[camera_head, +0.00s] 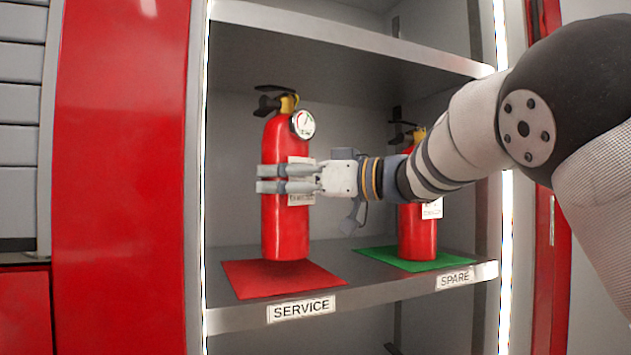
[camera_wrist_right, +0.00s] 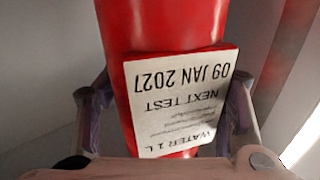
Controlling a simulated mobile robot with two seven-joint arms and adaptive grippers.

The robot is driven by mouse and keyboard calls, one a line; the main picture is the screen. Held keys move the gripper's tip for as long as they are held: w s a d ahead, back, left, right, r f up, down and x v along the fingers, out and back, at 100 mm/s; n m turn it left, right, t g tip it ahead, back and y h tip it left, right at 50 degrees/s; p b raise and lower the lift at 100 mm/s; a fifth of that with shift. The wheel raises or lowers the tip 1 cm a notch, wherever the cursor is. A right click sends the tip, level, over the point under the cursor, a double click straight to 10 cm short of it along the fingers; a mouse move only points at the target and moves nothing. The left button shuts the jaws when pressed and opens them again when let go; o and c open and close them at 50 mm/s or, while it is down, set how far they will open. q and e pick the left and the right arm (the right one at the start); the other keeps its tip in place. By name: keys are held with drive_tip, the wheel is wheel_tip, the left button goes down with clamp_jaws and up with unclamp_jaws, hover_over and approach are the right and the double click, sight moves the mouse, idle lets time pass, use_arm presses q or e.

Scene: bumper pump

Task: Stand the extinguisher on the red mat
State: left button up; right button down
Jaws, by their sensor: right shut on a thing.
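A red extinguisher (camera_head: 285,228) with a black handle and a round white gauge is upright over the red mat (camera_head: 270,284) on the shelf. Its base is at the mat's back half; I cannot tell whether it touches or hangs just above. My right gripper (camera_head: 262,179) is shut around the middle of its body, reaching in from the right. In the right wrist view the body (camera_wrist_right: 165,30) sits between the fingers, with a white label reading "WATER 1 L, NEXT TEST 09 JAN 2027" upside down. My left gripper is not in view.
A second red extinguisher (camera_head: 417,236) stands on a green mat (camera_head: 375,253) to the right, partly hidden behind my right arm. The shelf edge (camera_head: 385,296) carries the labels SERVICE and SPARE. An upper shelf (camera_head: 340,37) is overhead. A red panel (camera_head: 120,170) borders the left.

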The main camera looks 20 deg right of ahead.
sight(281, 200)
drive_tip(key=shift+w+a+f, duration=0.15)
drive_tip(key=shift+a+f, duration=0.05)
drive_tip(key=shift+f, duration=0.45)
drive_tip(key=shift+w+a+f, duration=0.1)
drive_tip(key=shift+a+f, duration=0.05)
drive_tip(key=shift+f, duration=0.55)
drive_tip(key=shift+c, duration=2.2)
unclamp_jaws()
drive_tip(key=shift+f, duration=0.25)
drive_tip(key=v, duration=1.2)
